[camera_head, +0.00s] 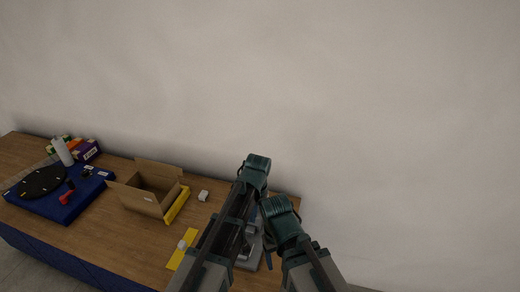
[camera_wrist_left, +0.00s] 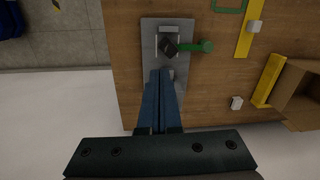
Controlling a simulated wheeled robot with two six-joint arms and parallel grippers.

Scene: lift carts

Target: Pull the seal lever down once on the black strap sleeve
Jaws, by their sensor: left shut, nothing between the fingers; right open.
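A grey metal plate (camera_wrist_left: 150,30) lies on the wooden table and carries a small black block (camera_wrist_left: 168,46), which looks like the strap sleeve. A green handle with a round knob (camera_wrist_left: 206,46) sticks out to the right of the block. My left gripper (camera_wrist_left: 161,73) is shut and empty, its blue fingertips over the plate just below the black block in the left wrist view. Whether they touch anything is unclear. In the head view the plate (camera_head: 250,264) is mostly hidden behind my arms. My right gripper (camera_head: 268,259) is open beside the plate, its fingers mostly hidden.
An open cardboard box (camera_head: 142,200) and a small white block (camera_head: 203,196) stand left of my arms. A yellow strip (camera_head: 178,258) lies nearer the plate. A blue case (camera_head: 50,205) and a white bottle (camera_head: 63,152) are at far left. A wall is behind.

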